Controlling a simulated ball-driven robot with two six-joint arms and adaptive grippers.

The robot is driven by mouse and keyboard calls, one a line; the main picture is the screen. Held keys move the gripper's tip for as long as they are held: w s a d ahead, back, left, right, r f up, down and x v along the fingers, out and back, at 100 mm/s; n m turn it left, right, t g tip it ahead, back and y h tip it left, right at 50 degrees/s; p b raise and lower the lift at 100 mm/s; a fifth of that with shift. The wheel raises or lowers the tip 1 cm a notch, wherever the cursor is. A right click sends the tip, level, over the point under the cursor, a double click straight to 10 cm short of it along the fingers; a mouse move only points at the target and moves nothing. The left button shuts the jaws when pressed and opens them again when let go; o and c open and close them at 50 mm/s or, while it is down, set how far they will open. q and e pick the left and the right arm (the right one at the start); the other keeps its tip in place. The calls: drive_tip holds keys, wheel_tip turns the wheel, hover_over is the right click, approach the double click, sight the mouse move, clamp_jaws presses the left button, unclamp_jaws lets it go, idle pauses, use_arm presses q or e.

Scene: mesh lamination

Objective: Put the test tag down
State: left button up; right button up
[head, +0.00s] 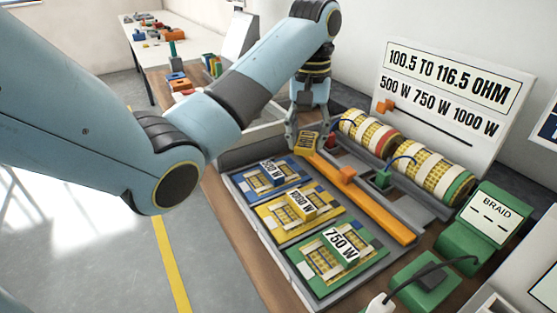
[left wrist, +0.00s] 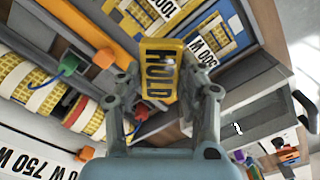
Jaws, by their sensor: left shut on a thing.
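My left gripper (head: 306,128) is shut on a yellow tag (head: 308,145) with black lettering that reads HOLD. In the left wrist view the tag (left wrist: 160,69) sits between the two fingers, its lettering facing the camera. The gripper is near the back of the grey tray (head: 258,217), by the far end of the orange bar (head: 378,207). Whether the tag touches anything below it I cannot tell. My right gripper is not in view.
Blue (head: 247,184), yellow (head: 267,215) and green (head: 300,262) mats with mesh pieces and wattage labels lie in the tray. A green BRAID box (head: 478,237) is at the right. A sign board (head: 455,65) stands behind.

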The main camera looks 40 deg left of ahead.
sight(272, 169)
use_arm(q)
drive_tip(key=a+f, duration=0.1)
drive_tip(key=a, duration=0.2)
drive_tip(key=s+a+f+b, duration=0.1)
drive_tip(key=a+f, duration=0.3)
drive_tip(key=a, duration=0.1)
drive_tip(key=shift+s+a+f, duration=0.15)
drive_tip(key=shift+a, duration=0.15)
drive_tip(key=shift+a+f, duration=0.1)
drive_tip(key=shift+f, duration=0.1)
wheel_tip(272, 169, down, 4)
drive_tip(key=shift+r, duration=0.2)
drive_tip(key=shift+f, duration=0.1)
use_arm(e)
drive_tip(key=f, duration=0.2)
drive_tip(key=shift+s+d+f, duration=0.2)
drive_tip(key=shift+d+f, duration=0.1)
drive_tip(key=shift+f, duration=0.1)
use_arm(q)
drive_tip(key=shift+s+f, duration=0.1)
drive_tip(key=shift+f, duration=0.05)
drive_tip(key=o, duration=1.1)
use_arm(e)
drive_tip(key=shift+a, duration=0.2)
